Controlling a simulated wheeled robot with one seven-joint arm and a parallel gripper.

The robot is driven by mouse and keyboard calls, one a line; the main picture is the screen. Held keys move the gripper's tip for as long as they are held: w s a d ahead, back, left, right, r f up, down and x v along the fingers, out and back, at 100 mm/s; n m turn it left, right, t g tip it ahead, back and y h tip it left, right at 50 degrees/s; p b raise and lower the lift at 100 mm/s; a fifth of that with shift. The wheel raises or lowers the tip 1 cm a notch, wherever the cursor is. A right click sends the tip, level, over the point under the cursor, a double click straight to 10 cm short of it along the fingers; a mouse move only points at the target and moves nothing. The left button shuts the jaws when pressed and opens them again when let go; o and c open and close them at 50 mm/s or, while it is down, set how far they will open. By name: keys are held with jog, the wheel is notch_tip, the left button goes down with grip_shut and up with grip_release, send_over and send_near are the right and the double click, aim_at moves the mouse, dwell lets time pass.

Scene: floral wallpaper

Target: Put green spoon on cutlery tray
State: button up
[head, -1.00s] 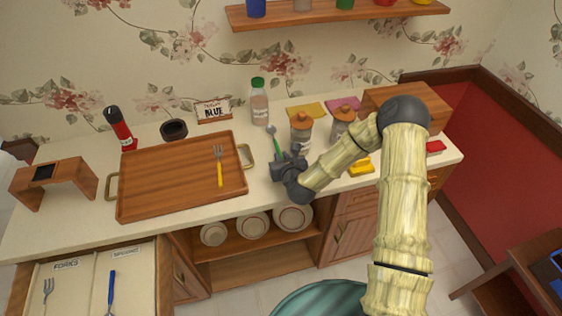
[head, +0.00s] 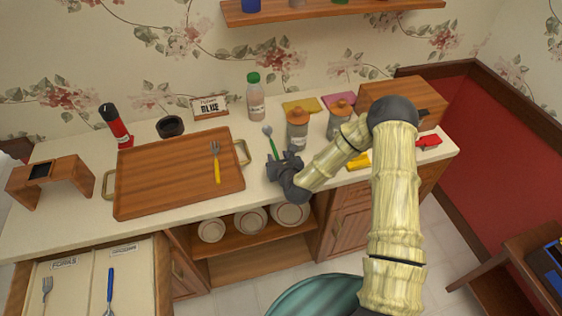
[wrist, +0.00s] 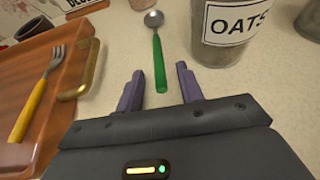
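The green spoon (head: 271,141) lies on the counter to the right of the tray, its metal bowl toward the wall. In the wrist view the green spoon (wrist: 158,62) lies ahead of my gripper, its handle end between the two fingertips. My gripper (head: 275,158) is open, low over the counter; in the wrist view its fingers (wrist: 160,85) are apart with nothing held between them. The wooden cutlery tray (head: 150,180) is on the counter to the left, holding a fork with a yellow handle (head: 217,165).
An oats jar (head: 297,132) stands close to the right of the spoon. A bottle with a green cap (head: 255,100) stands behind. The tray's brass handle (head: 242,151) is left of my gripper. An open drawer (head: 88,270) holds cutlery below left.

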jog(key=shift+s+r, duration=0.1)
jog(key=shift+r, duration=0.05)
jog(key=b+v, duration=0.2)
jog(key=v, duration=0.9)
jog(key=shift+s+d+r+b, duration=0.1)
jog(key=shift+s+r+b, duration=0.05)
jog(key=shift+s+b, duration=0.2)
